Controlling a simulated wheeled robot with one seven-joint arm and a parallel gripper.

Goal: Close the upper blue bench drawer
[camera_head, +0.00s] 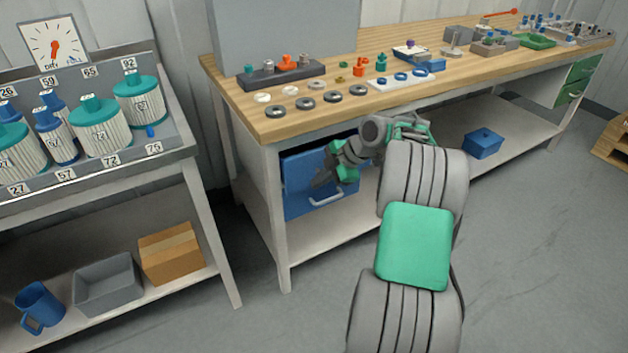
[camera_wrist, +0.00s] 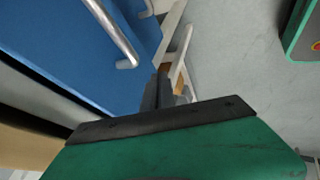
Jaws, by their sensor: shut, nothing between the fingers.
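Blue drawer fronts (camera_head: 300,195) sit under the left end of the wooden bench, with a pale bar handle (camera_head: 326,200) low on the visible face. My arm covers their right part, and I cannot make out a clear seam between upper and lower drawers or how far any drawer stands out. My gripper (camera_head: 322,180) is in front of the blue face, just above that handle. In the wrist view a blue face (camera_wrist: 75,45) with a metal bar handle (camera_wrist: 112,32) fills the upper left. My gripper (camera_wrist: 160,78) is shut and empty beside it; contact cannot be told.
The bench top (camera_head: 350,105) carries rings, fittings and trays. A blue box (camera_head: 483,143) sits on the lower shelf, and green drawers (camera_head: 575,82) are at the far right end. A rack of teal-capped vessels (camera_head: 100,128) stands left. Grey floor is open at right.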

